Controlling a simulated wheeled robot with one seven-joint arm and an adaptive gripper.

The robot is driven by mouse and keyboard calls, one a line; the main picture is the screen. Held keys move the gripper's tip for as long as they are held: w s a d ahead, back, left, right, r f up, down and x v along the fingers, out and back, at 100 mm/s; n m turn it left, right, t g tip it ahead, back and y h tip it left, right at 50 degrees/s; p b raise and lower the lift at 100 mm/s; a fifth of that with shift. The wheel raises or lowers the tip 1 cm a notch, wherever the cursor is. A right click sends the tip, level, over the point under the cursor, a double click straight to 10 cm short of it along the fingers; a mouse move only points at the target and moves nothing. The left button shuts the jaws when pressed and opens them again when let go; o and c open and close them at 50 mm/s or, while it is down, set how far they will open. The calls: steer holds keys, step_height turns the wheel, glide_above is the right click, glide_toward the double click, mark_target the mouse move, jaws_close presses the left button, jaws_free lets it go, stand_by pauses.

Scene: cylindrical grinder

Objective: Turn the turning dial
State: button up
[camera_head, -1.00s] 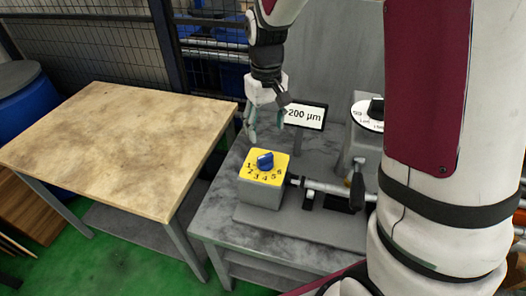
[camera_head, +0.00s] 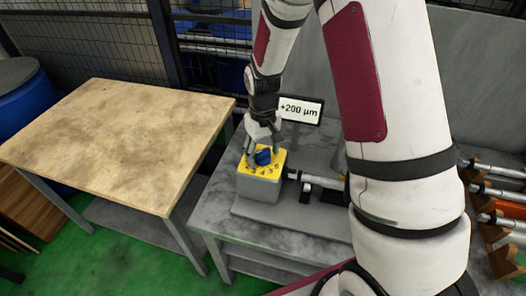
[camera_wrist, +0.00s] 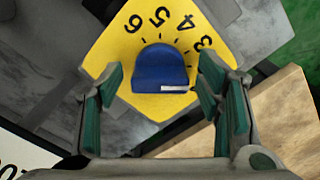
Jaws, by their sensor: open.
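The turning dial is a blue knob (camera_head: 263,157) on a yellow numbered plate (camera_head: 272,172), on top of a grey box (camera_head: 259,189) on the grey machine table. In the wrist view the blue knob (camera_wrist: 161,68) shows a white mark on its near edge, with several numbers on the plate (camera_wrist: 205,20) around it. My gripper (camera_head: 264,144) is right above the dial, pointing down. In the wrist view my gripper (camera_wrist: 162,100) is open, its green-padded fingers on either side of the knob. I cannot tell whether they touch it.
A small display (camera_head: 300,110) reading +200 µm stands behind the dial. A metal shaft assembly (camera_head: 318,182) lies right of the box. A wooden-topped table (camera_head: 120,140) stands left, its top bare. A rack with rods (camera_head: 497,200) is at the right.

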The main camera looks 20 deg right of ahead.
steer(key=c, duration=1.1)
steer(key=shift+n, duration=2.8)
steer(key=o, duration=1.1)
steer(key=shift+r, duration=0.15)
